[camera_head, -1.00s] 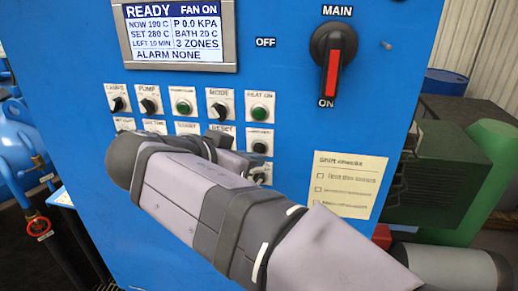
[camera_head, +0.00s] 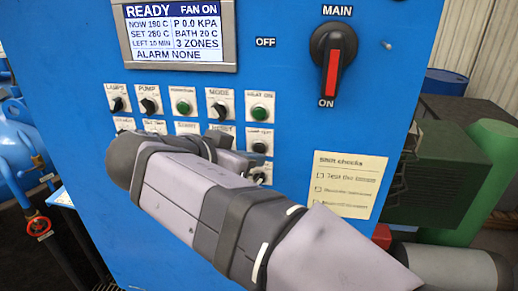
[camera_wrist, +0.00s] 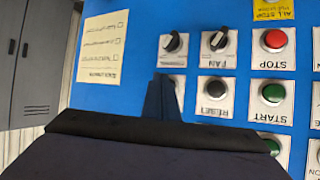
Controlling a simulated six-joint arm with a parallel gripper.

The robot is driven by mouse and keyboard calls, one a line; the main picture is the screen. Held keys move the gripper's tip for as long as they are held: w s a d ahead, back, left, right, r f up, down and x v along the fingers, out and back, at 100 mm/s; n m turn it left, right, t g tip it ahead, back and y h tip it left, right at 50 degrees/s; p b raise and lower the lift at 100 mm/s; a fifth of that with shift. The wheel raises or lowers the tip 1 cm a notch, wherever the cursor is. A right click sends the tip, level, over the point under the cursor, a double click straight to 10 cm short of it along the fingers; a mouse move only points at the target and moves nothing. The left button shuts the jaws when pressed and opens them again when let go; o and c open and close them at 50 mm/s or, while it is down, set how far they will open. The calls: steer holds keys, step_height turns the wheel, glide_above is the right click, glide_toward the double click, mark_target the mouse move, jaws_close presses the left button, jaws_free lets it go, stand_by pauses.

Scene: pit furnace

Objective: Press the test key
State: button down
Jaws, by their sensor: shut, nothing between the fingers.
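The blue control panel (camera_head: 285,100) fills the head view, with two upper rows of small keys and knobs. A black round key (camera_head: 259,147) on a white plate, at the right end of the second row, looks like the test key; its label is too blurred to be sure. My gripper (camera_head: 246,163) is shut and empty, just below and left of that key in the head view. In the wrist view, the picture is upside down and my dark gripper (camera_wrist: 161,98) covers most of the plate beside the black RESET key (camera_wrist: 215,88). I cannot tell whether it touches anything.
The green START key (camera_wrist: 272,93), red STOP key (camera_wrist: 273,40) and FAN knob (camera_wrist: 218,40) are close by. The MAIN switch (camera_head: 333,57), display (camera_head: 178,33) and paper checklist (camera_head: 349,185) surround the keys on the panel.

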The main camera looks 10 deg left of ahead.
steer(key=shift+w, duration=0.25)
stand_by(0.7)
steer(key=shift+w, duration=0.2)
steer(key=shift+w, duration=0.35)
stand_by(0.8)
steer(key=shift+b, duration=0.35)
steer(key=shift+s+b, duration=0.5)
steer(key=shift+s, duration=0.25)
steer(key=shift+s+b, duration=1.25)
steer(key=shift+s, duration=1.25)
